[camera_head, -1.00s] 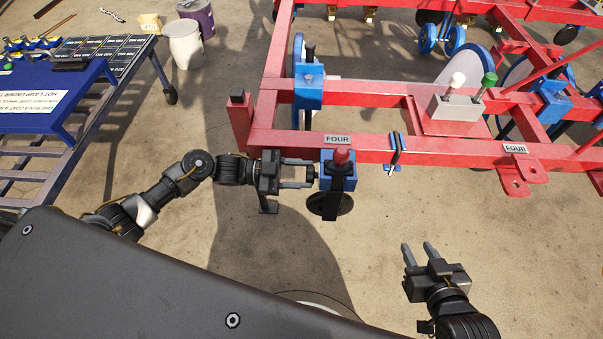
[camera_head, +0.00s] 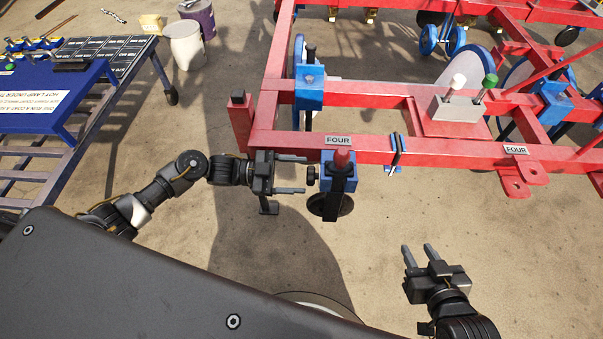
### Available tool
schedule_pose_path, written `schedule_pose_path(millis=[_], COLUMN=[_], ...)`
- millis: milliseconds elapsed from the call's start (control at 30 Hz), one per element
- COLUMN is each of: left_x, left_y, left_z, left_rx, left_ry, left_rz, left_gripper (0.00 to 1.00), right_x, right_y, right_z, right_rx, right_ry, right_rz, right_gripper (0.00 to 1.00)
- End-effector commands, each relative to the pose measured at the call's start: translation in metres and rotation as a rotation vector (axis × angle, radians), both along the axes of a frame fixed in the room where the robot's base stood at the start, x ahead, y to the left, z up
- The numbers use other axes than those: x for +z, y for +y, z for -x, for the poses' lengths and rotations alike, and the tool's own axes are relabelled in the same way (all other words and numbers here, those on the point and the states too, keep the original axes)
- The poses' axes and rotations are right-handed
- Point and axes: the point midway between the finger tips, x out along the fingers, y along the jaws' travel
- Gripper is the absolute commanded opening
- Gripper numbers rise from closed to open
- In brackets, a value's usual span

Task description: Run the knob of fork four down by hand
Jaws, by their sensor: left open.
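Fork four is a blue block (camera_head: 340,183) with a red top on the red frame, below a white FOUR label (camera_head: 338,141). A small black knob (camera_head: 312,176) sticks out of its left side. A black round part (camera_head: 330,206) hangs beneath the block. My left gripper (camera_head: 304,175) is open just left of the block. Its two fingers point right, one above and one below the level of the knob, with their tips close to it; I cannot tell if they touch. My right gripper (camera_head: 420,252) is empty and its fingers stand apart, low over the bare floor.
The red frame (camera_head: 290,150) carries another blue block (camera_head: 309,88), a blue-and-silver clamp (camera_head: 395,153) and a grey lever box (camera_head: 456,106). A second FOUR label (camera_head: 516,149) is at right. A blue bench (camera_head: 60,125) stands at left. Sandy floor around my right gripper is clear.

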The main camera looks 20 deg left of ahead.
Motion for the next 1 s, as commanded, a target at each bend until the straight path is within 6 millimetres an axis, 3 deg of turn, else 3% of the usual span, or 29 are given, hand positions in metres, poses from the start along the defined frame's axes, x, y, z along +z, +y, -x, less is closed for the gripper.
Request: schedule_pose_path(millis=[200,433,1000], left_x=[-0.001,-0.001,0.0], left_y=[0.045,0.078,0.093], left_z=[0.011,0.02,0.023], left_rx=[0.003,0.001,0.002], left_ry=[0.001,0.0,-0.001], left_rz=[-0.004,-0.003,-0.002], left_gripper=[0.64,0.64,0.64], right_x=[-0.002,-0.002,-0.001], right_y=[-0.002,-0.002,-0.001], right_z=[0.001,0.001,0.0], right_rx=[-0.005,-0.004,-0.002], right_ry=[0.015,0.011,0.004], right_rz=[0.006,0.005,0.001], right_gripper=[0.36,0.36,0.36])
